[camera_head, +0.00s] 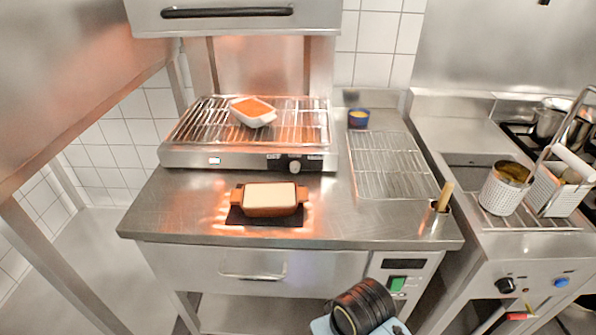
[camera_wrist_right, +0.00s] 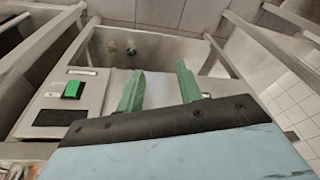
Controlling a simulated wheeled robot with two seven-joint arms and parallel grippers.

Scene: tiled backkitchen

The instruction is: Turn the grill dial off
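The grill (camera_head: 225,158) stands on the steel counter in the head view, with a wire rack on top and an orange glow over it. Its dial (camera_head: 295,167) is a pale round knob on a dark panel, at the right part of the grill's front. The exact angle of its pointer is too small to tell. My right gripper shows in the right wrist view (camera_wrist_right: 160,88), with two green fingers apart and nothing between them. It is low by the counter's front, away from the dial. In the head view only part of my right arm shows at the bottom. My left gripper is out of view.
A white dish (camera_head: 253,112) of orange food sits on the rack. A brown casserole (camera_head: 270,199) rests on a dark mat before the grill. A green switch (camera_head: 397,284) is on the counter's front, also in the wrist view (camera_wrist_right: 73,89).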

